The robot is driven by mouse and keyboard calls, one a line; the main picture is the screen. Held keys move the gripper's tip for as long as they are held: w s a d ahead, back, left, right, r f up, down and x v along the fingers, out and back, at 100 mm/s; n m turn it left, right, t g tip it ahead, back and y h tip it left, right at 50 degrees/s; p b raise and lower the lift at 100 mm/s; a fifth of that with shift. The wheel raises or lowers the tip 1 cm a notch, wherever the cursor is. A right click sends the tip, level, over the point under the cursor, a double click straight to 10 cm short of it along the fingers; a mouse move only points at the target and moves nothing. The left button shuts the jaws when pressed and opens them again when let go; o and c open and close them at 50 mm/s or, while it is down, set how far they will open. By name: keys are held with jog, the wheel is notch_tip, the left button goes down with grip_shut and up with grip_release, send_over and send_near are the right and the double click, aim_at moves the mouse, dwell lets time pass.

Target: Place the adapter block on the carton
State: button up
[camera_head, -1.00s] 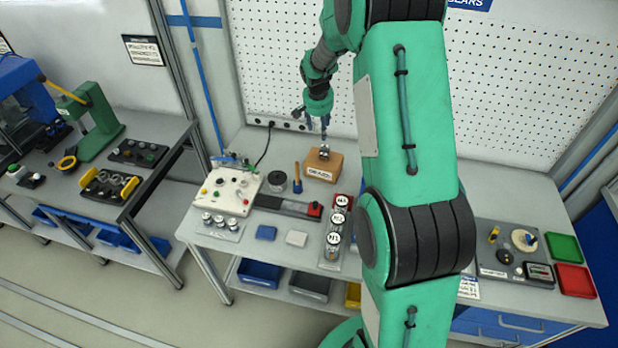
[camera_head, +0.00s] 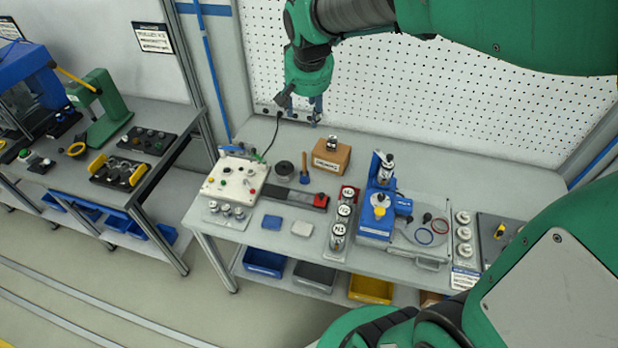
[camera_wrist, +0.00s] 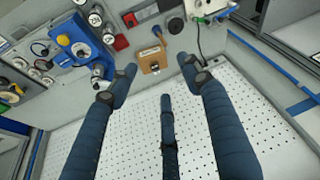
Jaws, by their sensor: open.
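The carton (camera_head: 331,159) is a small brown box with a white label on its front, standing on the bench towards the back. The adapter block (camera_head: 332,142), a small dark and silvery piece, sits on top of the carton. In the wrist view the block (camera_wrist: 155,67) rests on the carton (camera_wrist: 150,56), clear of my fingers. My gripper (camera_head: 315,112) is open and empty, above and behind the carton near the pegboard. Its fingers (camera_wrist: 159,75) spread wide in the wrist view, with nothing between them.
A wooden-handled tool (camera_head: 306,169) and a dark round spool (camera_head: 284,171) stand left of the carton. A blue fixture (camera_head: 377,212) stands to the right, with labelled cylinders (camera_head: 339,227) beside it. The white pegboard (camera_head: 400,100) closes off the back.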

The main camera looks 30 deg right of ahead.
jog(key=s+a+r+n, duration=0.1)
jog(key=s+a, duration=0.3)
jog(key=s, duration=0.4)
jog(key=s+a+r+n+t+y, duration=0.1)
jog(key=s+a, duration=0.3)
jog(key=s, duration=0.4)
jog(key=s+a+r+n, duration=0.1)
jog(key=s+a, duration=0.3)
jog(key=s, duration=0.4)
jog(key=shift+s+n+t+y, duration=0.3)
jog(key=shift+s+n, duration=0.05)
jog(key=shift+n, duration=0.55)
jog(key=shift+f, duration=0.1)
notch_tip(320, 180, down, 11)
jog(key=b, duration=1.1)
